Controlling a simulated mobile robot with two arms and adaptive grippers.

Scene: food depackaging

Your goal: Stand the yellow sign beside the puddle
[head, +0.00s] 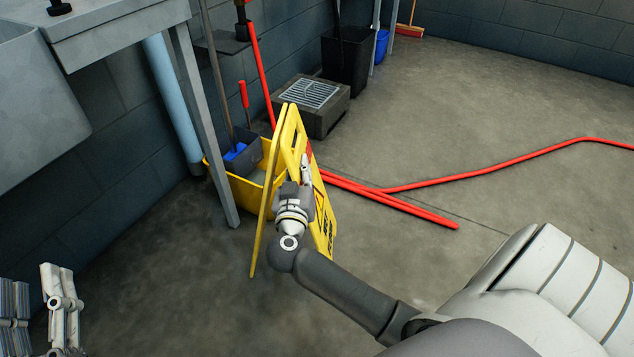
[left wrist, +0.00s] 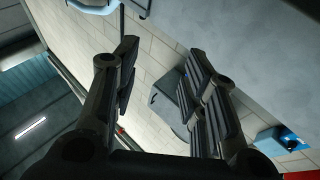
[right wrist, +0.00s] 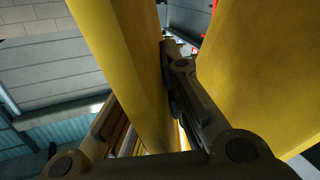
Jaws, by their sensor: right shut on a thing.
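The yellow sign (head: 323,215) is an upright A-frame with its two panels spread, in front of the yellow mop bucket in the head view. My right gripper (head: 305,182) is at the sign's upper half. In the right wrist view a yellow panel (right wrist: 125,70) passes between its fingers (right wrist: 140,95), with the other panel at the right. I cannot tell whether the sign's feet touch the floor. My left gripper (head: 45,310) is at the lower left of the head view. In the left wrist view its fingers (left wrist: 160,65) are apart and empty. I cannot make out a puddle.
The mop bucket (head: 260,158) stands behind the sign. A steel sink table (head: 130,25) with a leg (head: 205,130) is at the left. Red hose or pipe (head: 480,170) crosses the floor. A grated drain box (head: 312,105) stands behind. The floor to the right is open.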

